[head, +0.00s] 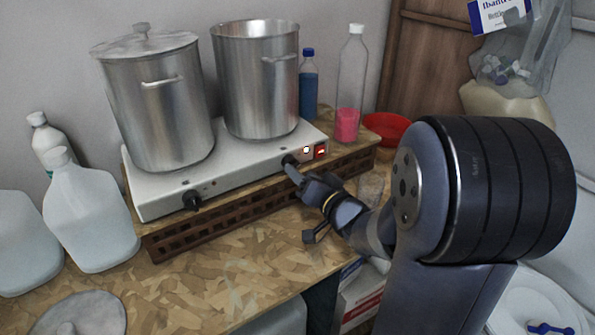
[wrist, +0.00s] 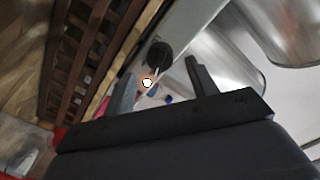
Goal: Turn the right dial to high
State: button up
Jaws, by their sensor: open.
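The white two-burner hot plate (head: 240,168) stands on the wooden bench with two black dials on its front. The right dial (head: 289,161) sits near a small lit indicator (head: 306,150) and a red switch (head: 320,151). In the wrist view the dial (wrist: 158,56) shows just beyond the open fingers of my gripper (wrist: 162,72). I cannot tell whether a finger touches the dial. The dial's pointer direction is not clear. The left dial (head: 191,201) is apart from my gripper.
A lidded pot (head: 155,110) and an open pot (head: 258,85) stand on the hot plate. A blue bottle (head: 308,90), a bottle with pink liquid (head: 351,85) and a red bowl (head: 387,130) are at the back right. White jugs (head: 90,215) stand left. The front bench is mostly clear.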

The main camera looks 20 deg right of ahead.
jog(key=v, duration=0.7)
jog(key=x, duration=1)
jog(key=shift+w+p, duration=0.3)
jog(key=shift+s+a, duration=0.1)
jog(key=f+v, duration=0.1)
jog(key=v, duration=1)
jog(key=r+x, duration=0.1)
jog(key=x, duration=1.1)
jog(key=s+d+n+b, duration=0.1)
jog(key=s+n+b, duration=0.5)
jog(key=n, duration=0.7)
jog(key=shift+s+d+n+t+h+b, duration=0.25)
jog(key=shift+d+n+t+h+b, duration=0.05)
jog(key=shift+t+b, duration=0.1)
